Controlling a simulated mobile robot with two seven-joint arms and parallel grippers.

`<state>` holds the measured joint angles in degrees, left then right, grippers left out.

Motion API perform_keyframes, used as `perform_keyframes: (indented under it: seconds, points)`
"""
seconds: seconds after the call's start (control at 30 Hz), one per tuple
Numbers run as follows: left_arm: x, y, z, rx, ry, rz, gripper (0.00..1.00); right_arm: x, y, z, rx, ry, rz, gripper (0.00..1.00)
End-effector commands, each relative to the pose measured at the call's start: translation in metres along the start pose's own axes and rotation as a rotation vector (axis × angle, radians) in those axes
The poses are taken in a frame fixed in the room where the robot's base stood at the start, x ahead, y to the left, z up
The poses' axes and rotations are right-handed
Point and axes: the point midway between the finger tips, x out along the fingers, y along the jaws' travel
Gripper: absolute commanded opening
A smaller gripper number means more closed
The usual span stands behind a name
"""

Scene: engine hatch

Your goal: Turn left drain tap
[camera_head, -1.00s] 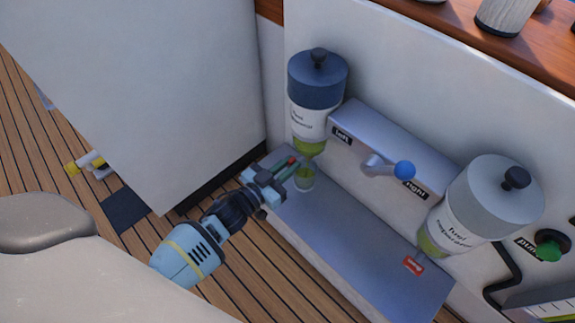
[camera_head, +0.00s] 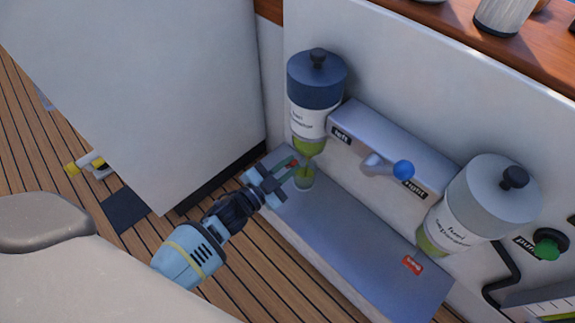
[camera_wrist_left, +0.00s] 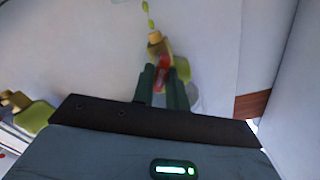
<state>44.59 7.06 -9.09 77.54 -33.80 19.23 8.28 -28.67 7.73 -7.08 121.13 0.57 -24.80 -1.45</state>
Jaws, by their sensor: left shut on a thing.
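The left fuel separator (camera_head: 309,120) has a blue top, a white label and a green lower bowl. Its red left drain tap (camera_wrist_left: 163,70) sits between the green fingers of my left gripper (camera_wrist_left: 163,84) in the wrist view, beside a brass-coloured fitting (camera_wrist_left: 157,44). In the head view the left gripper (camera_head: 291,169) is shut on the tap, which is mostly hidden by the fingers. Green drops (camera_wrist_left: 148,12) show near the fitting. A clear cup (camera_head: 304,181) with green liquid stands under the left separator. My right gripper is not in view.
A grey ledge (camera_head: 350,235) runs below both separators. The right separator (camera_head: 480,205) has a red tap (camera_head: 412,263). A blue-knobbed selector lever (camera_head: 403,170) sits between them. A white panel (camera_head: 170,80) stands close on the left.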

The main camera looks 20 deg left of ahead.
Motion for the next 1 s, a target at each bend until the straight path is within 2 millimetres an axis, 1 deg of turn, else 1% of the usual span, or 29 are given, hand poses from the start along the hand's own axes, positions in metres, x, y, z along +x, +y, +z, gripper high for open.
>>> perform_keyframes:
  seconds: [0.37, 0.7, 1.0]
  points:
    - [0.0, 0.002, 0.001, 0.358, 0.0, 0.0, 0.0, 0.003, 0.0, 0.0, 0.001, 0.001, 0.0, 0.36]
    - [0.0, 0.003, 0.002, 0.677, -0.001, 0.0, 0.0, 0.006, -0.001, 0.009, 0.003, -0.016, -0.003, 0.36]
    - [-0.001, 0.004, 0.003, 0.899, -0.001, 0.001, 0.0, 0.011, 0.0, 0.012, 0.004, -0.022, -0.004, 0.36]
